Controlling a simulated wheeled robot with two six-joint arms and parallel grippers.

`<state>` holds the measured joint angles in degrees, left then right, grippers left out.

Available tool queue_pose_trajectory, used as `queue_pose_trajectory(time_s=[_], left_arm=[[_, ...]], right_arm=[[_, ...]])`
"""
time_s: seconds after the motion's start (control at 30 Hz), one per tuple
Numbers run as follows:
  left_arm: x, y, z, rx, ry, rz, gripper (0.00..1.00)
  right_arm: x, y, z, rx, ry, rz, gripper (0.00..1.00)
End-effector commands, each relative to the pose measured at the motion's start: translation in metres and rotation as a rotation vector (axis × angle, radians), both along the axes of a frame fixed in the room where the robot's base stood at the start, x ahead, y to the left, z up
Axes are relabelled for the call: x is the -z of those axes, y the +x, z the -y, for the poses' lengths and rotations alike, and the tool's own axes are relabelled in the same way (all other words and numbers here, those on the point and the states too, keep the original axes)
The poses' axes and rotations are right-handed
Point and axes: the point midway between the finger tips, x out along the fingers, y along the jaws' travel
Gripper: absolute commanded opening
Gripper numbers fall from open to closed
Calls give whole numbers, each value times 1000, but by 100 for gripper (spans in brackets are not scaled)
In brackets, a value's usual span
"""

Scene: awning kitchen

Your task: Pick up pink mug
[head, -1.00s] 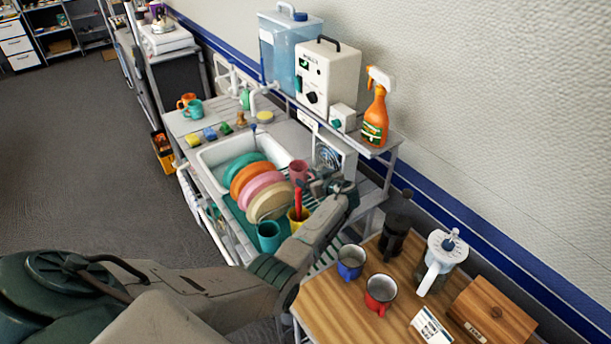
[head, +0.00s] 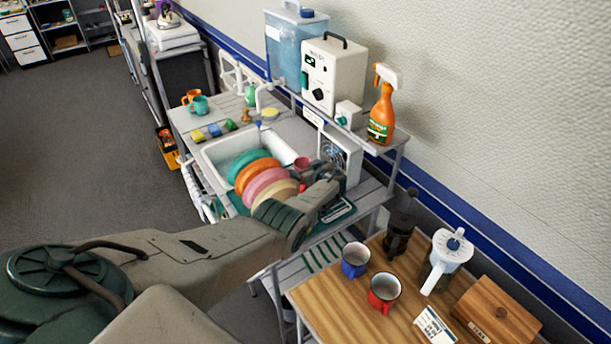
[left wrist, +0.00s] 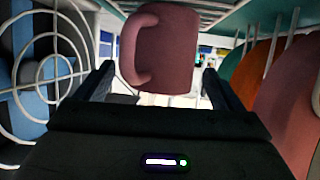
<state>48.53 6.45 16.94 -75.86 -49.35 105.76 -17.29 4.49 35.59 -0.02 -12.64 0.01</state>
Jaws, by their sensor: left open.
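The pink mug (head: 302,163) is at the right end of the dish rack, behind the plates; my left arm hides its lower part in the head view. In the left wrist view the mug (left wrist: 172,50) is large and close, its handle pointing left. My left gripper (left wrist: 157,78) is open, with one finger on each side of the mug's near end. I cannot tell whether a finger touches it. In the head view my left gripper (head: 328,176) is just right of the mug. My right gripper is not in view.
Several coloured plates (head: 255,172) stand in the rack left of the mug. A white fan (head: 335,155) stands close on the right. A blue mug (head: 354,262) and a red mug (head: 383,294) are on the wooden table (head: 335,310) in front.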

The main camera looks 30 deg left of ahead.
Motion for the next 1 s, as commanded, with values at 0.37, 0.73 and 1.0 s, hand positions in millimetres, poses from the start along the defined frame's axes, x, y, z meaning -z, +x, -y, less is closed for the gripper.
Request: queue_pose_trajectory(time_s=[0.37,0.73,1.0], left_arm=[[4,4,-8,-1,-1,-1,89],[4,4,-8,-1,-1,-1,40],[2,4,-8,-1,-1,0,36]], right_arm=[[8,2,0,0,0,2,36],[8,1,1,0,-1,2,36],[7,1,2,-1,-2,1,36]])
